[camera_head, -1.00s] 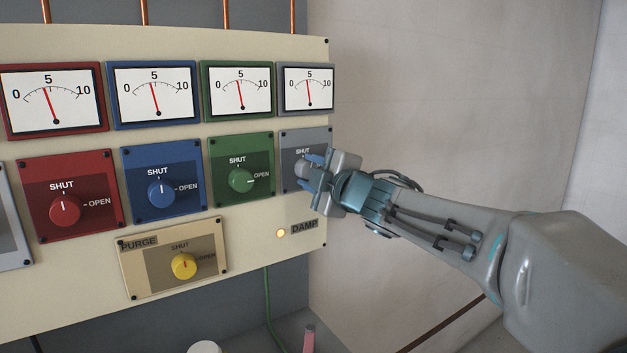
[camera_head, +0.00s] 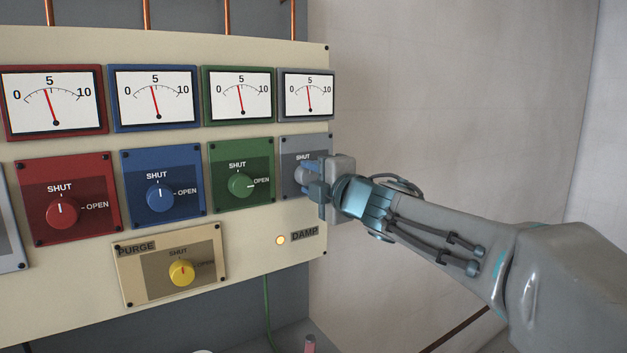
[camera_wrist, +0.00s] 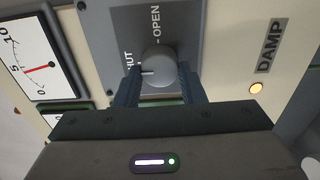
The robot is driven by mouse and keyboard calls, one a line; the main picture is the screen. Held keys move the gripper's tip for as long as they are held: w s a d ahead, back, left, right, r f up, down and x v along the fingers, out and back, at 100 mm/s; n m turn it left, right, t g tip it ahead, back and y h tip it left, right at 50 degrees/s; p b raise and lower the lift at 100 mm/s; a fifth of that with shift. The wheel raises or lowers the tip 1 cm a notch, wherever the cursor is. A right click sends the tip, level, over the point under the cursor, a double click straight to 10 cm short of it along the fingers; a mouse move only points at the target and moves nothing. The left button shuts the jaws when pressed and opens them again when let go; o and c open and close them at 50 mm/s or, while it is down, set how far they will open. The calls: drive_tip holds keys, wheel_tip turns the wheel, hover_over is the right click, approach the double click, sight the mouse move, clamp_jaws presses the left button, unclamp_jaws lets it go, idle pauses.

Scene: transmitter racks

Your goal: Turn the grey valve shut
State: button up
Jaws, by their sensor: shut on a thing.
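The grey valve is a round knob (camera_wrist: 159,68) on a grey plate (camera_head: 291,146) at the right end of the row, under the grey-framed gauge (camera_head: 307,93). In the wrist view its white pointer line faces the SHUT label, with OPEN a quarter turn away. My gripper (camera_wrist: 158,84) is shut on the knob, one finger on each side. In the head view my gripper (camera_head: 312,176) covers much of the knob and the OPEN label. The grey gauge's needle stands near 5.
A yellow PURGE knob (camera_head: 182,272) is below. A DAMP lamp (camera_head: 280,240) glows under the grey plate. Open space lies right of the panel.

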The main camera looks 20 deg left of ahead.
drive_tip(key=o, duration=1)
drive_tip(key=shift+a, duration=0.1)
drive_tip(key=shift+s, duration=0.1)
drive_tip(key=v, duration=1.3)
drive_tip(key=shift+s+d, duration=0.25)
drive_tip(key=shift+d, duration=0.05)
